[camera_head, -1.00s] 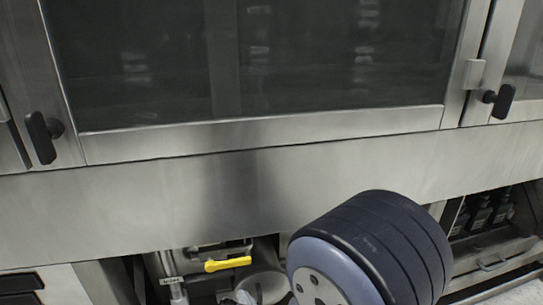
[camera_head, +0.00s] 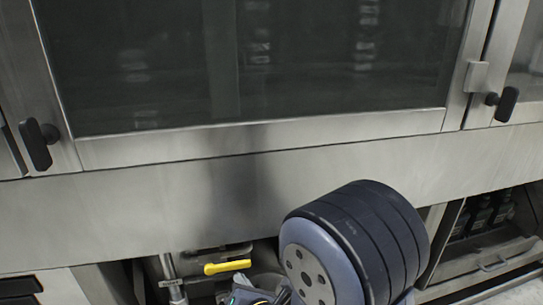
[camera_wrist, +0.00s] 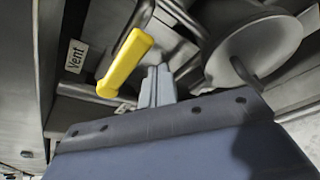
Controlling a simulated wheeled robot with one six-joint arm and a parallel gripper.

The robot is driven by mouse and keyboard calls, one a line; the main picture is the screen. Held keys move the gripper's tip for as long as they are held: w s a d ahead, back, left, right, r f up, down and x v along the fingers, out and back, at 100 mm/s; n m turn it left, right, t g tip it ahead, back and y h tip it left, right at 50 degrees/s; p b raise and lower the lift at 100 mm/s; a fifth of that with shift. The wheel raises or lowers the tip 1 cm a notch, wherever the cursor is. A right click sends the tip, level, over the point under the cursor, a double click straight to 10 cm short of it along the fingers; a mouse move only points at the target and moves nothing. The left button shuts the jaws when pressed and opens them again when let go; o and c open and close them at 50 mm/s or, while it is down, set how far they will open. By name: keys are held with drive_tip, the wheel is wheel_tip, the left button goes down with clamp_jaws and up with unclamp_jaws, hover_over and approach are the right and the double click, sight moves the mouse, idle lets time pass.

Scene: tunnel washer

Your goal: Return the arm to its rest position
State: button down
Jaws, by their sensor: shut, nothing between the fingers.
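My gripper (camera_wrist: 157,86) shows in the wrist view, its fingers together with nothing between them. It points in under the machine, toward the pipework. A yellow valve handle (camera_wrist: 124,63) is just left of the fingers in that view, with a gap seeming to lie between them. The yellow handle also shows in the head view (camera_head: 228,266), roughly level across its pipe.
A steel washer front with a large glass door (camera_head: 250,60) fills the head view. Black door latches (camera_head: 38,145) stick out from it. A "Vent" label (camera_wrist: 77,57) and a grey funnel-like drain (camera_wrist: 255,50) flank the yellow handle. An open bay (camera_head: 490,235) holds dark bottles at right.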

drive_tip(key=shift+s+a+f, duration=0.15)
drive_tip(key=shift+a+f, duration=0.45)
drive_tip(key=shift+s+a+f, duration=0.15)
drive_tip(key=shift+a+f, duration=0.45)
